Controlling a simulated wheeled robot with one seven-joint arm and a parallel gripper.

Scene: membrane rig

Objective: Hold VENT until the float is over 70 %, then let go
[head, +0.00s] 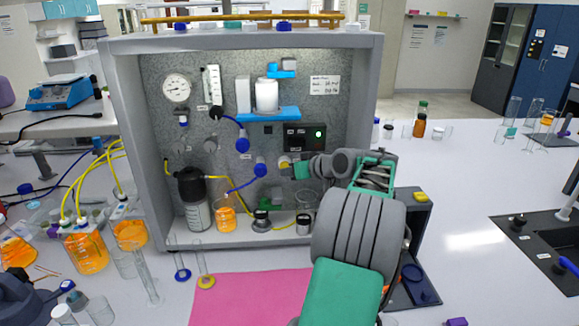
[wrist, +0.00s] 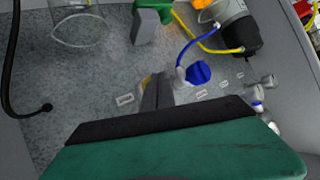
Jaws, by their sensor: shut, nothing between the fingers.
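My gripper (head: 297,168) is shut, with nothing between its fingers, and reaches into the rig from the right. Its tip is close to a round yellowish button or knob (head: 284,162) on the back panel, perhaps VENT; I cannot read its label or tell if they touch. In the wrist view the shut fingers (wrist: 157,92) point at the panel, and a bit of yellow (wrist: 146,82) shows beside them, mostly hidden. A slim upright scale (head: 212,85), which may hold the float, is at the upper left of the panel. Its level is too small to read.
A dark display box (head: 305,137) with a green light sits just above my gripper. Blue valve knobs (head: 260,170) and a yellow hose are left of it. A pink mat (head: 250,298) lies in front of the rig.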

